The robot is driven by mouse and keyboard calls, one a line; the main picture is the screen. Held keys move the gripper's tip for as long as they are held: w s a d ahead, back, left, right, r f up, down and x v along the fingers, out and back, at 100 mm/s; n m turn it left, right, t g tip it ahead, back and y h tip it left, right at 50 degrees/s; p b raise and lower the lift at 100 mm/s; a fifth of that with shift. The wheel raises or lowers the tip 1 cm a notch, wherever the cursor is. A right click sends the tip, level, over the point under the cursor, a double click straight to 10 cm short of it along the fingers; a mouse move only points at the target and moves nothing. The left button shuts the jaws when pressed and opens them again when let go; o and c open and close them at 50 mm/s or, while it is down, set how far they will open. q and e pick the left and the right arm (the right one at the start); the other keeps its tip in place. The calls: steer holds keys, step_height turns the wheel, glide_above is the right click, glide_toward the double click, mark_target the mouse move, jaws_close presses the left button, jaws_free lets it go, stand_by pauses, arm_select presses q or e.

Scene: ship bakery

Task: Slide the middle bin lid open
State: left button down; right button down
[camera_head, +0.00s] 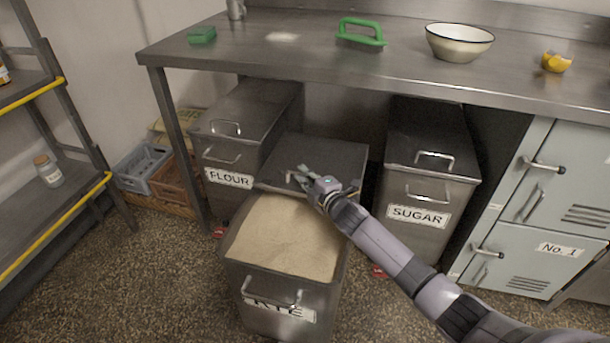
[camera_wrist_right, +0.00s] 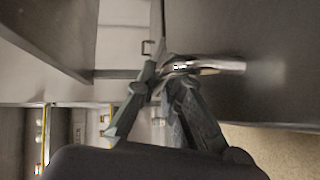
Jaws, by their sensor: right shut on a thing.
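The middle bin (camera_head: 285,318), labelled RYE, stands pulled forward between the flour and sugar bins. Its grey metal lid (camera_head: 318,158) is slid back toward the space under the table, and the pale flour (camera_head: 285,235) inside shows in front of it. My right gripper (camera_head: 300,178) is at the lid's front edge, shut on the lid handle (camera_wrist_right: 205,66), which shows as a shiny bar between the fingers in the right wrist view. The lid also shows there as a dark surface (camera_wrist_right: 285,85). My left gripper is in neither view.
The flour bin (camera_head: 228,179) on the left and the sugar bin (camera_head: 418,215) on the right are closed. The steel table (camera_head: 300,55) overhangs the bins. Grey lockers (camera_head: 545,215) stand right, a shelf rack (camera_head: 60,200) left.

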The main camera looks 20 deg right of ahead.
steer(key=c, duration=1.7)
jaws_free()
steer(key=v, duration=1.2)
